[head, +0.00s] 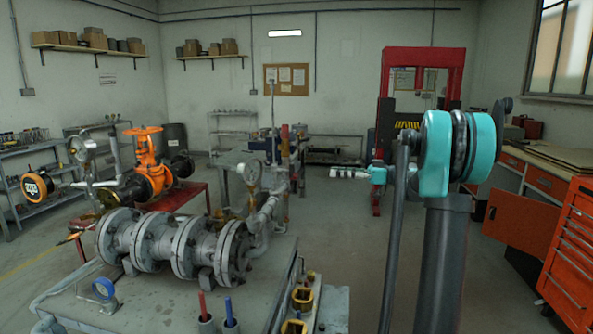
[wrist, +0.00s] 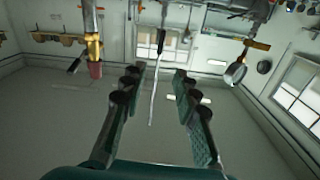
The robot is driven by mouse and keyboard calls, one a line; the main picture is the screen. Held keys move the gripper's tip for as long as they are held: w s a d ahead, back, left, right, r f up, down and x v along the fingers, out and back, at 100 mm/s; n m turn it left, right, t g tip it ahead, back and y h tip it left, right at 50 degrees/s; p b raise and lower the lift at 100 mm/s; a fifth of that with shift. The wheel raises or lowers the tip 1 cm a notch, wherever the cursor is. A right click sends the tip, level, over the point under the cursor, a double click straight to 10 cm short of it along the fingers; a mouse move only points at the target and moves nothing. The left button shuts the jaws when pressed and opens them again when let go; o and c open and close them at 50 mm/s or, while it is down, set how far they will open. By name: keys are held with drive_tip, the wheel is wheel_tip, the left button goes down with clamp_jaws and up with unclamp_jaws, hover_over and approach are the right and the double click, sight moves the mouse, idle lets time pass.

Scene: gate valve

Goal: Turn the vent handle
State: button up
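No part is clearly marked as the vent handle, so I cannot tell which it is. A brass fitting (wrist: 93,45) with a dull red end (wrist: 95,70) and a dark lever (wrist: 76,64) shows at the upper left of the wrist view. A thin dark handle-like piece (wrist: 161,40) hangs near the top middle. In the head view, upright pipework with a red top (head: 284,132) stands left of my gripper (head: 345,172), apart from it. My gripper points left there. In the wrist view its two fingers (wrist: 158,75) are spread with nothing visible between them.
Grey flanged piping (head: 170,245) and a pressure gauge (head: 252,172) sit on the front bench. An orange gate valve (head: 152,165) stands behind left. Red and blue handles (head: 228,310) stand at the front edge. A red tool cabinet (head: 572,255) is right. The floor between is clear.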

sight(291, 169)
drive_tip(key=w+a, duration=0.1)
drive_tip(key=a, duration=0.4)
drive_tip(key=w+a, duration=0.1)
drive_tip(key=a, duration=0.5)
drive_tip(key=w+a, duration=0.1)
drive_tip(key=a, duration=0.4)
drive_tip(key=shift+a, duration=0.2)
clamp_jaws()
